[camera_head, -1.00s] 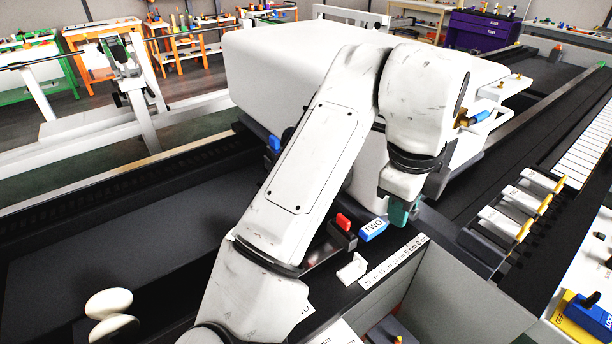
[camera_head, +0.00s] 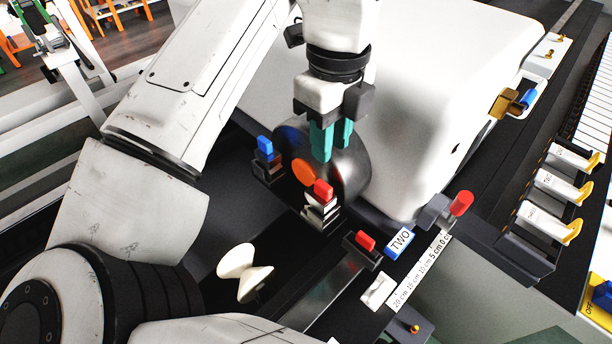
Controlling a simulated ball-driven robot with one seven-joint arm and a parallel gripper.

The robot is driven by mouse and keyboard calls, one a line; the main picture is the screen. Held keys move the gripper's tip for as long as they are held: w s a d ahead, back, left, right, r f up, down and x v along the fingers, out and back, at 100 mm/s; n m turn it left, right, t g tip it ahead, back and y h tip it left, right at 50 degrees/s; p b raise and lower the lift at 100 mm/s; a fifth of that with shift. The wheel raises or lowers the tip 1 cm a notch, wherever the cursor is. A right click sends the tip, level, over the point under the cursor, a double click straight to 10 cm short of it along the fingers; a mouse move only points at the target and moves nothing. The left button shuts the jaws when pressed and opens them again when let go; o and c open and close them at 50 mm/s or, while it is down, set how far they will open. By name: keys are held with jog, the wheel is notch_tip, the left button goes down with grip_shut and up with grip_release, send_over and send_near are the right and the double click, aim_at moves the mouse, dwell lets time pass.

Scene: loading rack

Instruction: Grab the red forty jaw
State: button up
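My gripper (camera_head: 330,138), with teal fingers, points down above a dark rounded part beside the large white housing. Its fingers look close together, and I cannot tell whether a gap lies between them. It holds nothing that I can see. Just below the fingers is a red-topped jaw (camera_head: 323,191) on a stack of white and dark pieces, apart from the gripper. Another red-topped block (camera_head: 365,241) sits lower right, by the blue TWO tag. No "forty" marking is readable, so I cannot tell which red piece is the forty jaw.
The white housing (camera_head: 440,90) stands close on the right. A red knob (camera_head: 461,203), the TWO tag (camera_head: 399,242) and a white double-cone piece (camera_head: 244,271) are nearby.

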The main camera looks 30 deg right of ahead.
send_over(322, 183)
notch_tip(322, 183, down, 5)
jog(key=shift+s+d+f+p, duration=0.15)
jog(key=shift+p, duration=0.25)
jog(key=shift+f+p, duration=0.9)
jog(key=shift+f, duration=1.85)
grip_shut()
